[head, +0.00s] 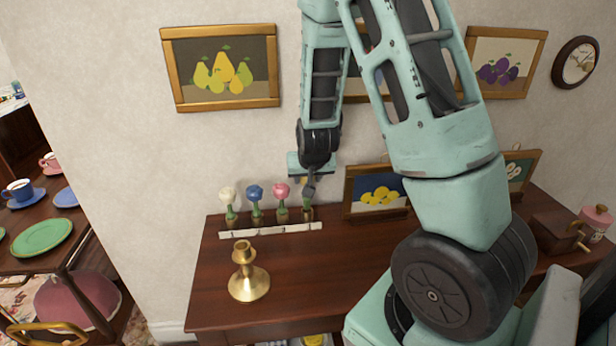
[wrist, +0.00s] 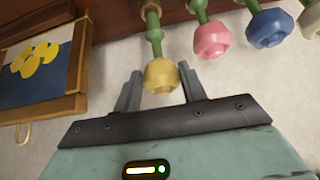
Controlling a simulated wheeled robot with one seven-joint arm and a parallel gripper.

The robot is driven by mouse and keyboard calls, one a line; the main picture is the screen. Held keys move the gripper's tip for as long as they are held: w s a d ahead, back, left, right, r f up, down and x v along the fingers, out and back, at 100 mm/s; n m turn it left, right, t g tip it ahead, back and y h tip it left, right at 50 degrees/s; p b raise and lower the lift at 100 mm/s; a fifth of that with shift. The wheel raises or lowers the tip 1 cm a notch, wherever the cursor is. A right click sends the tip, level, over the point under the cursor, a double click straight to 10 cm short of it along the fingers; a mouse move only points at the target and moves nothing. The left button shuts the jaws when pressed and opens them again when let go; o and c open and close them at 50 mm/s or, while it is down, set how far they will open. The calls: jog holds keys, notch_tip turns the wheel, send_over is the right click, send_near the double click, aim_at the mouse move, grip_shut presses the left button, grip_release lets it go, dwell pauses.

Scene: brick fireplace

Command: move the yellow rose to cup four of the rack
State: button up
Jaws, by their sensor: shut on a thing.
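The yellow rose (wrist: 162,76) shows in the wrist view between the two fingers of my gripper (wrist: 160,80), which is shut on it. Its green stem runs to a cup at the view's top edge. In the head view my gripper (head: 309,188) points down at the rightmost place of the rack (head: 270,230) and mostly hides the rose. A white rose (head: 228,195), a blue rose (head: 254,192) and a pink rose (head: 281,190) stand upright to its left. The exact seating of the yellow rose's stem is hard to tell.
A brass candlestick (head: 247,277) stands in front of the rack on the wooden table (head: 300,285). A framed lemon picture (head: 375,196) stands close to the right of the rack. The wall is right behind.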

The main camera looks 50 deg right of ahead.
jog(key=shift+f+b, duration=1.55)
jog(key=shift+f, duration=0.3)
jog(key=o, duration=0.9)
jog(key=shift+r, duration=0.1)
